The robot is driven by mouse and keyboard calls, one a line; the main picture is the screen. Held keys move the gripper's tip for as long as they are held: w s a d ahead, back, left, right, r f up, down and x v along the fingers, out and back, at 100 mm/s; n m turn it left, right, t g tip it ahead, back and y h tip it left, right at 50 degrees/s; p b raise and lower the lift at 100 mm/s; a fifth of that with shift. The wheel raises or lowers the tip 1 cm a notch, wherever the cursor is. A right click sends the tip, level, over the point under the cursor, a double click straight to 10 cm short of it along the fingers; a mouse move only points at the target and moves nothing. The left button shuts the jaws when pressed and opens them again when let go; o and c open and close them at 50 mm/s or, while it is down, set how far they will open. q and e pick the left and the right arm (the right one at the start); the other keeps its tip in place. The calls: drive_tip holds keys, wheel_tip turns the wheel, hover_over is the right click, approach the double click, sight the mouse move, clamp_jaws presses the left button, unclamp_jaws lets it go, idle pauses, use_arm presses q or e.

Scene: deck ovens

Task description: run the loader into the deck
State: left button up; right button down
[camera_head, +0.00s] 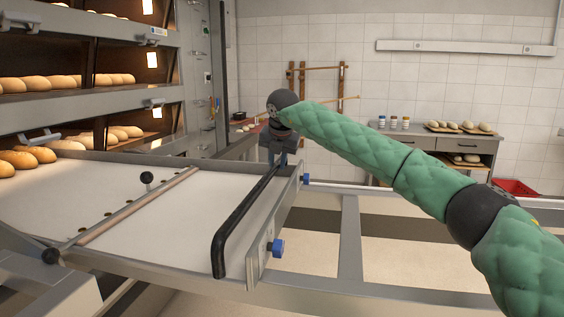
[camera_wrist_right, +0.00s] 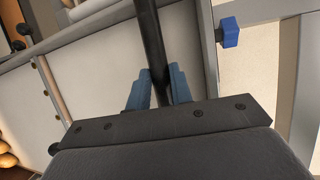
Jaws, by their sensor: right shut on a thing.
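The loader (camera_head: 95,195) is a wide pale belt in a grey metal frame, reaching left toward the oven deck (camera_head: 95,145). A black handle bar (camera_head: 238,222) runs along its right end. My right gripper (camera_head: 281,158) is at the far end of this bar. In the right wrist view, its blue fingers (camera_wrist_right: 161,88) stand on both sides of the black bar (camera_wrist_right: 150,35) and are shut on it. Several loaves (camera_head: 30,156) lie at the loader's far left; I cannot tell whether they are on it or in the deck. My left gripper is out of view.
Upper oven decks (camera_head: 90,55) hold more loaves. A cross rod with a black knob (camera_head: 147,178) spans the belt. Blue knobs (camera_head: 277,248) stick out from the frame's right side. Rails (camera_head: 350,240) extend to the right. A counter (camera_head: 440,145) stands by the back wall.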

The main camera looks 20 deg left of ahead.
drive_tip(key=shift+a+r, duration=0.15)
drive_tip(key=shift+r, duration=0.05)
drive_tip(key=c, duration=1.6)
unclamp_jaws()
drive_tip(key=o, duration=0.3)
drive_tip(key=shift+a+f, duration=0.15)
drive_tip(key=shift+a, duration=0.15)
drive_tip(key=shift+o, duration=0.2)
drive_tip(key=shift+d, duration=0.25)
drive_tip(key=v, duration=0.7)
drive_tip(key=shift+s+r+b, duration=0.2)
drive_tip(key=shift+r+b, duration=0.15)
drive_tip(key=shift+r, duration=0.05)
